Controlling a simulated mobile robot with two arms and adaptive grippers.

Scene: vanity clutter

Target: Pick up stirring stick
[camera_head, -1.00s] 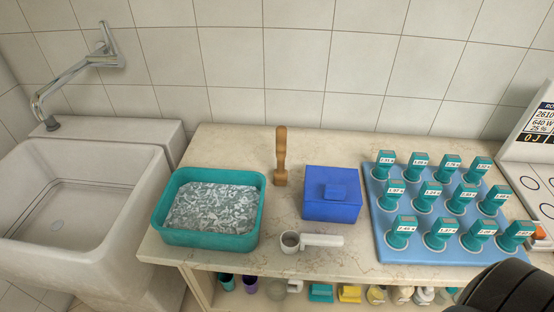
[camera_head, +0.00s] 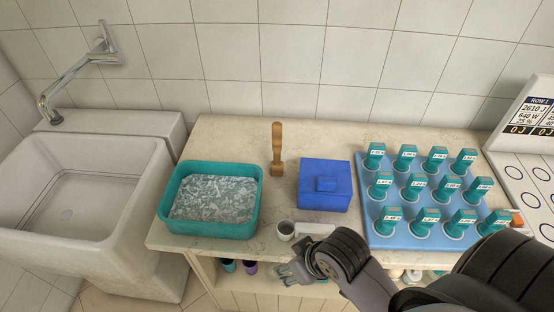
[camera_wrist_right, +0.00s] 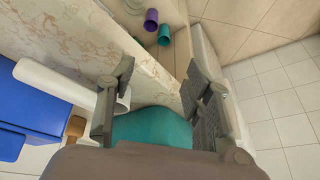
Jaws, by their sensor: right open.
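A brown wooden stick (camera_head: 277,148), which I take to be the stirring stick, is at the back of the counter, between the teal tub and the blue box. I cannot tell whether it stands or lies. Part of a brown wooden piece (camera_wrist_right: 75,126) shows in the right wrist view, probably the same stick. My right gripper (camera_head: 288,272) is open and empty at the counter's front edge, well short of the stick. In the right wrist view its fingers (camera_wrist_right: 160,85) are spread, with the counter edge and tub beyond. My left gripper is not in view.
A teal tub (camera_head: 168,212) of grey-white material stands left. A lidded blue box (camera_head: 325,190) and a blue tray (camera_head: 385,240) of several teal-capped items lie right. A sink (camera_head: 70,195) adjoins left.

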